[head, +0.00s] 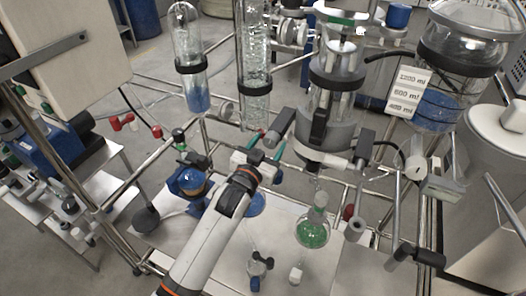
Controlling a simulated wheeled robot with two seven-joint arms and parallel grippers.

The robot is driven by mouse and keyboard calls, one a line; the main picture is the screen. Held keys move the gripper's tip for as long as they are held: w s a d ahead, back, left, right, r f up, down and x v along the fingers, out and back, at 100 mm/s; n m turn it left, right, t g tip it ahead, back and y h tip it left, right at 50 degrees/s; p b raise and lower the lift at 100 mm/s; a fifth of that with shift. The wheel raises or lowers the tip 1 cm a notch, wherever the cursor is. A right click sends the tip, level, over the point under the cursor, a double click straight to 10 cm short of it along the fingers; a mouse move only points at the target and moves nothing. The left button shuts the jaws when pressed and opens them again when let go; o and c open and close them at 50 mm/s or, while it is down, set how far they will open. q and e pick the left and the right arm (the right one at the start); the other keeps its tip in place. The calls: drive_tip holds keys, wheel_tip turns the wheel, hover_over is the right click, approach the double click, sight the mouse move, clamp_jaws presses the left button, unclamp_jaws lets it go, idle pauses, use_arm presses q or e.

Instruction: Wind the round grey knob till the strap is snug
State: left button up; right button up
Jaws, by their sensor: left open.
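My left arm comes up from the bottom. Its gripper (266,143) is open, with its fingers pointing up and away towards the frame, left of and below the central glass vessel (321,100). I see nothing held between the fingers. A grey collar (338,133) surrounds the lower part of this vessel, with a pale band (318,157) under it. Round grey pieces show on the frame, one left of the gripper (225,109) and one at the right (414,166). I cannot tell which is the strap's knob, or how tight any strap is. My right gripper is out of view.
Metal rods cross around my gripper. A glass cylinder (255,60) stands behind it. A large glass vessel (455,60) is at upper right.

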use_arm(q)
drive_tip(key=b+v, duration=0.1)
drive_tip(key=v, duration=1.1)
drive_tip(key=shift+w, duration=0.1)
idle(2.4)
